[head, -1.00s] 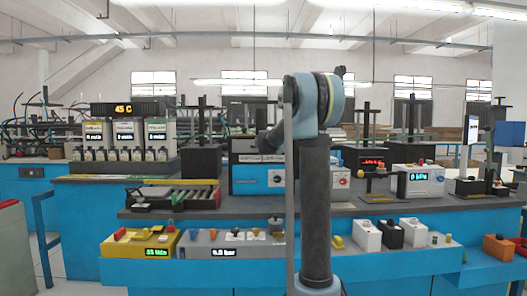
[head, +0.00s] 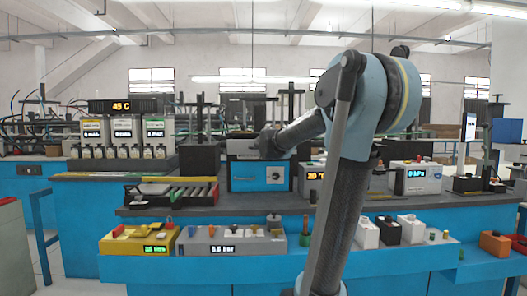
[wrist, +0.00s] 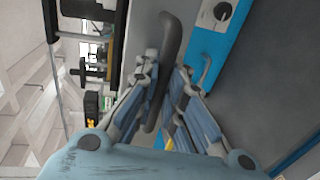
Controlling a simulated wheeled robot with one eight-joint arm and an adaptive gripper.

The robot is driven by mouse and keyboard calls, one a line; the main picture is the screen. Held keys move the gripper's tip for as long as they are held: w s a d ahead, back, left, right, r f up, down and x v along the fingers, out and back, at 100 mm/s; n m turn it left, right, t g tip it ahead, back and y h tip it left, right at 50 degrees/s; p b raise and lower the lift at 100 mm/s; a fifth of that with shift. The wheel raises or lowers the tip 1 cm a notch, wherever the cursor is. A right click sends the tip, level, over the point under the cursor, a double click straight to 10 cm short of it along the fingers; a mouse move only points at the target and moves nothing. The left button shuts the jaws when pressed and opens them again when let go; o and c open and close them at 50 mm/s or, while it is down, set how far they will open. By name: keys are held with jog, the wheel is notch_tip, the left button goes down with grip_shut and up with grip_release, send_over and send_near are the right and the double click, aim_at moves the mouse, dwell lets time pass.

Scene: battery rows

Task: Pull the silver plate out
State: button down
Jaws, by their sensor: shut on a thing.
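The blue-fronted machine (head: 246,183) stands on the bench in the middle of the head view, with a white dial on its front. A silver-grey plate (head: 240,147) is above the blue front; its scratched grey face (wrist: 205,45) shows in the wrist view beside the blue panel. A dark grey bar handle (wrist: 175,45) stands off this face. My gripper (wrist: 163,85) is shut on the handle, which runs between its fingers. In the head view my wrist (head: 268,143) covers the right part of the plate and hides the fingertips.
A yellow box (head: 140,240) and a grey display box (head: 232,245) sit on the lower front shelf. Dark posts and display units stand right of the machine, partly behind my arm.

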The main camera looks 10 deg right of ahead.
jog(key=shift+s+f, duration=0.1)
jog(key=shift+s, duration=0.55)
jog(key=c, duration=1.7)
grip_release()
jog(key=shift+o, duration=0.2)
jog(key=v, duration=1.1)
jog(key=shift+s, duration=0.4)
